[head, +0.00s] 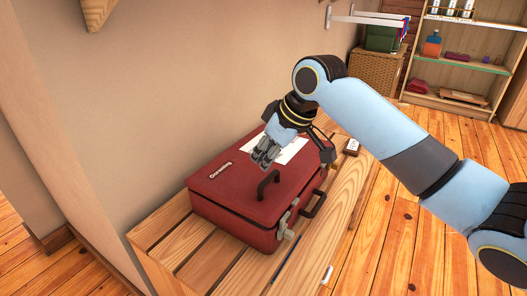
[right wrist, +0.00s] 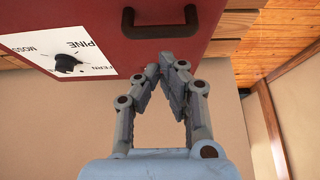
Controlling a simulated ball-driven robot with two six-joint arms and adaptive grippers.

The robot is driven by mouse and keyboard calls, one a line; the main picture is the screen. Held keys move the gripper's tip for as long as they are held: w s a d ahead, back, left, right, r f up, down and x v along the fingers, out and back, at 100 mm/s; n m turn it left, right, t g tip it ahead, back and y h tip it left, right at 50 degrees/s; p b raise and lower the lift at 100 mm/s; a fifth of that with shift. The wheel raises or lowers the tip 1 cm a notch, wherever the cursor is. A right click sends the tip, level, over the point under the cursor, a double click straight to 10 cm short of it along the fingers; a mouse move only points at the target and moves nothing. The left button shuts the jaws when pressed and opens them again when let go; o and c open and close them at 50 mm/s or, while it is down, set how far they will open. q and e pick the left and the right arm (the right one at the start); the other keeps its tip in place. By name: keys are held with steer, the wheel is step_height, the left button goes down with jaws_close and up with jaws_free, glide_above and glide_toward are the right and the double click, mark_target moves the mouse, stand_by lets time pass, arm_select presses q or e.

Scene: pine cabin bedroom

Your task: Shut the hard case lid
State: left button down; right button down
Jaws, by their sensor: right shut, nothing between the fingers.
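The red hard case (head: 240,228) lies on a slatted wooden bench. Its lid (head: 225,185) looks down flat on the body, with no clear gap that I can see. A dark handle (head: 268,186) stands up from the lid; in the right wrist view the same lid (right wrist: 225,18) shows a handle (right wrist: 158,30). My right gripper (head: 263,160) is shut and empty, over the lid behind the handle; whether it touches the lid I cannot tell. In the right wrist view its fingertips (right wrist: 168,66) meet near the lid's edge. My left gripper is not in view.
A white panel (right wrist: 70,52) with a black knob and words lies on the lid. A latch (head: 285,226) and another dark handle (head: 313,204) are on the case's front. The wooden bench (head: 183,240) stands against the wall. A wicker basket (head: 375,75) and shelves stand behind.

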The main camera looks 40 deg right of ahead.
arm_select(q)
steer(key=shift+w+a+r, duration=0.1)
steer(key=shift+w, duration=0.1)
arm_select(e)
steer(key=shift+s+d+f+p, duration=0.2)
steer(key=shift+s+f+p, duration=0.35)
steer(key=shift+f, duration=0.25)
steer(key=shift+s+f, duration=0.15)
steer(key=shift+f, duration=0.35)
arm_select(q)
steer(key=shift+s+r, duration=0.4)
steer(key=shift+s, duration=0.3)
